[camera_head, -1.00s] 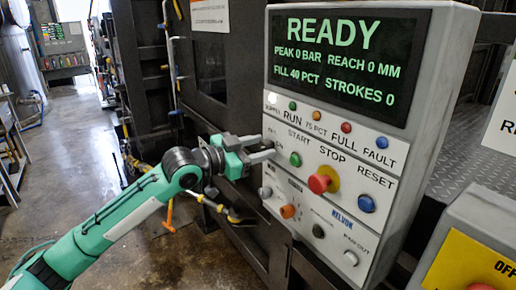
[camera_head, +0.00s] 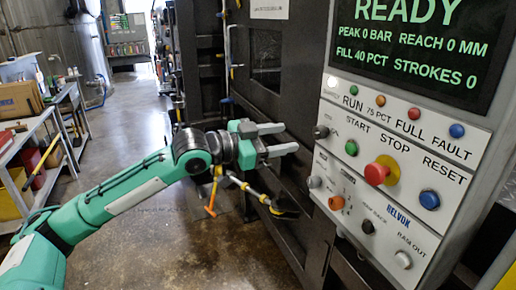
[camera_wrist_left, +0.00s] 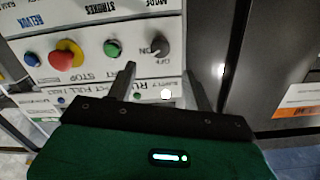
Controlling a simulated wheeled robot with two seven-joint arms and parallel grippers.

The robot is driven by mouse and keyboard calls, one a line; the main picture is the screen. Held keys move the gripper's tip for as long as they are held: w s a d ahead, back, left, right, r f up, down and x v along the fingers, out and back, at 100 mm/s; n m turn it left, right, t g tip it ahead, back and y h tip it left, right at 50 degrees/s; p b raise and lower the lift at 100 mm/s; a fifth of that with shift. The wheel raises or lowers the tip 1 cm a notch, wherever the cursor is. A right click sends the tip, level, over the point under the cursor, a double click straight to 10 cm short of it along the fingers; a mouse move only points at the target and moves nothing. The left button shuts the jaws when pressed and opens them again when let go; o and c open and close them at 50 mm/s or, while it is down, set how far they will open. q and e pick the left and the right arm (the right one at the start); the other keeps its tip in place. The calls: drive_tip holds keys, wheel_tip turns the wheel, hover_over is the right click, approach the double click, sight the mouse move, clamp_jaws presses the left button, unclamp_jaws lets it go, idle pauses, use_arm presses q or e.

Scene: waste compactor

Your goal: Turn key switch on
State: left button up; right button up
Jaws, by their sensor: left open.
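The control panel (camera_head: 385,188) carries a small dark knob (camera_head: 320,131) at its left edge, left of the green START button (camera_head: 351,148). In the left wrist view the same knob (camera_wrist_left: 160,46) shows with OFF and ON lettering, upside down, and looks like the key switch. My left gripper (camera_head: 290,137) is open and empty. Its fingertips point at the panel's left edge, with a gap to the knob. In the left wrist view the knob lies beyond and between the fingertips (camera_wrist_left: 158,70). My right gripper is not in view.
The dark machine frame (camera_head: 265,110) stands behind the gripper. A workbench (camera_head: 38,150) is at far left, with open floor between.

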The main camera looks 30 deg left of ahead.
use_arm(q)
drive_tip(key=shift+b+v, duration=0.9)
drive_tip(key=shift+v, duration=1.7)
